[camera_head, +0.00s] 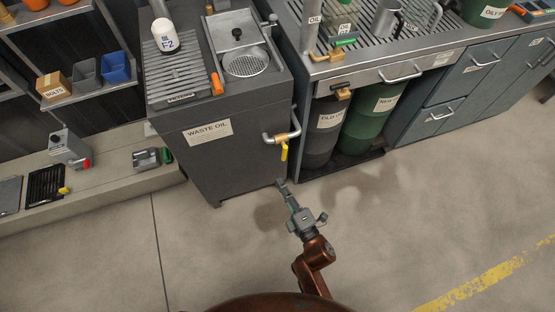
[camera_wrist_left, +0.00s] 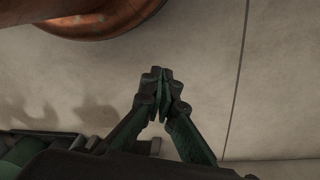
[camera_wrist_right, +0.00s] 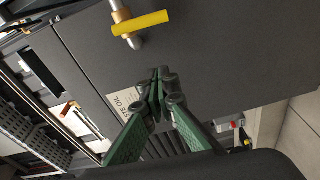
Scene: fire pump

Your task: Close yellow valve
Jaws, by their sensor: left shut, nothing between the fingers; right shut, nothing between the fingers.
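The yellow valve lever (camera_head: 284,151) hangs down from a metal pipe with a brass fitting (camera_head: 281,137) on the side of the dark waste oil cabinet (camera_head: 225,160). In the right wrist view the yellow lever (camera_wrist_right: 140,23) lies across the pipe end near the top. My right gripper (camera_head: 281,183) is shut and empty, below and apart from the lever in the head view. Its closed fingertips show in the right wrist view (camera_wrist_right: 160,82), in front of the cabinet. My left gripper (camera_wrist_left: 162,80) is shut and empty over bare floor, seen only in the left wrist view.
Right of the cabinet, a dark drum (camera_head: 323,128) and a green drum (camera_head: 369,120) stand under a metal workbench (camera_head: 390,72). An orange-handled tool (camera_head: 216,83) is on the cabinet top. A low ledge (camera_head: 110,185) runs left. The floor in front is clear.

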